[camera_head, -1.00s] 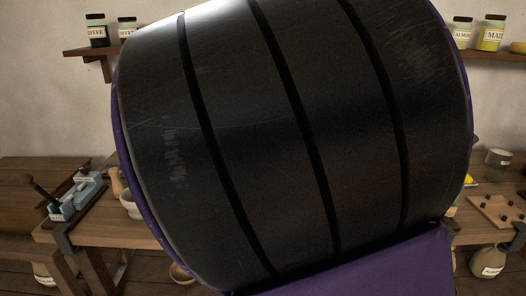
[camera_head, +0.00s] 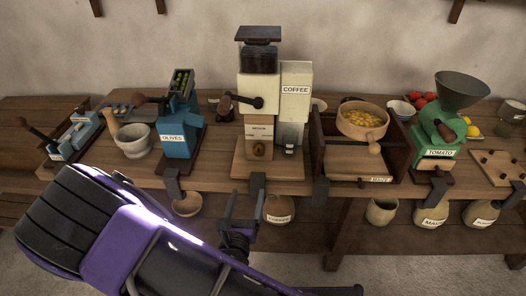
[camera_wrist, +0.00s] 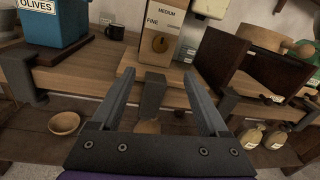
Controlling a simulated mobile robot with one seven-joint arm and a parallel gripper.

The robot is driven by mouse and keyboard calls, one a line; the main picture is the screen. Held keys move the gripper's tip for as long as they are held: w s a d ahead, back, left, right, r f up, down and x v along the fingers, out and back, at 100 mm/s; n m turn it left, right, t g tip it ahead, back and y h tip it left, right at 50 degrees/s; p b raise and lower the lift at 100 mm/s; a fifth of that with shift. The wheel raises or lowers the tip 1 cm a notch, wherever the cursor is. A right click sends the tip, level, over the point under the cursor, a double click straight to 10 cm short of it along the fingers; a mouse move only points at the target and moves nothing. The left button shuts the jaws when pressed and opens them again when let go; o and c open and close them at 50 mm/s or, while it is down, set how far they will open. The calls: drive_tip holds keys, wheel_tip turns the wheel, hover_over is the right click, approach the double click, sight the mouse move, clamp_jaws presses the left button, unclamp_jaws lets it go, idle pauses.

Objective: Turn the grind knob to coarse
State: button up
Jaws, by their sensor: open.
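The coffee grinder (camera_head: 258,95) stands on the bench near the middle of the head view, cream and wood with a dark hopper and a side crank. Its round brass-brown grind knob (camera_head: 259,149) is low on the front panel, under a MEDIUM label. In the wrist view the knob (camera_wrist: 160,43) shows beyond the fingertips, with MEDIUM above it and FINE to its left. Its pointer and any coarse mark cannot be made out. My gripper (camera_head: 245,198) is open and empty, in front of and below the knob, apart from it. The wrist view shows both fingers spread (camera_wrist: 160,76).
A blue olive press (camera_head: 178,125) and a mortar (camera_head: 135,140) stand left of the grinder. A wooden maize mill with a sieve (camera_head: 362,120) and a green tomato mill (camera_head: 440,135) stand right. Dark clamps (camera_head: 321,190) hang over the bench's front edge.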

sight(258, 152)
drive_tip(key=w, duration=0.5)
drive_tip(key=w+d, duration=0.1)
drive_tip(key=w, duration=0.5)
drive_tip(key=w+d, duration=0.1)
drive_tip(key=w, duration=0.5)
drive_tip(key=shift+d+r, duration=0.1)
clamp_jaws()
